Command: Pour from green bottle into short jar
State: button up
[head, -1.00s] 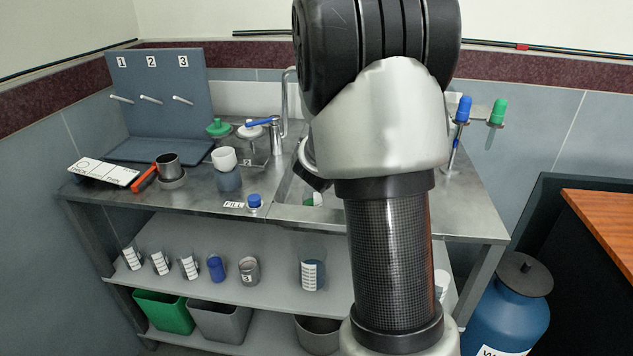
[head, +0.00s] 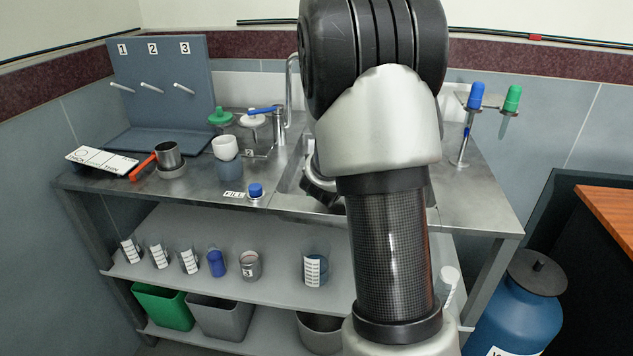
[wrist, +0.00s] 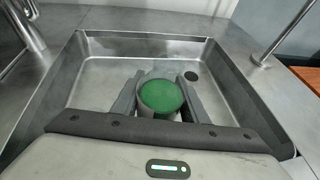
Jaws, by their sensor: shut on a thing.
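In the wrist view my gripper (wrist: 161,82) is shut on a round green thing (wrist: 161,97) with a pale rim, seen from above, which I take to be the green bottle. One finger lies on each side of it. It is held over the steel sink basin (wrist: 105,75); its height above the bottom is unclear. In the head view my arm hides the gripper and bottle. I cannot tell for sure which vessel is the short jar.
A tap (head: 280,118) stands behind the basin. Several beakers stand on the shelf below. A rack (head: 472,105) holds blue- and green-capped tubes at right.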

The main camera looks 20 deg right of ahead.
jog(key=shift+w+a+r, duration=0.1)
jog(key=shift+r, duration=0.05)
jog(key=r+n+h+p, duration=0.1)
jog(key=n+p, duration=0.1)
jog(key=p, duration=0.1)
jog(key=w+a+r+n+h+p, duration=0.1)
jog(key=p, duration=0.2)
jog(key=a+n+h+p, duration=0.1)
jog(key=n+p, duration=0.1)
jog(key=p, duration=0.1)
jog(key=shift+w+r+n+g+h, duration=0.15)
jog(key=shift+r+n+g+h, duration=0.15)
jog(key=shift+r+g+h, duration=0.1)
dwell(0.5)
jog(key=shift+s+d+r+n+h+p, duration=0.15)
jog(key=shift+r+n+h+p, duration=0.35)
jog(key=shift+n, duration=0.4)
jog(key=shift+s+d+r+n+h+p, duration=0.15)
jog(key=shift+r+n+h, duration=0.15)
jog(key=shift+r+n, duration=0.5)
dwell(4.3)
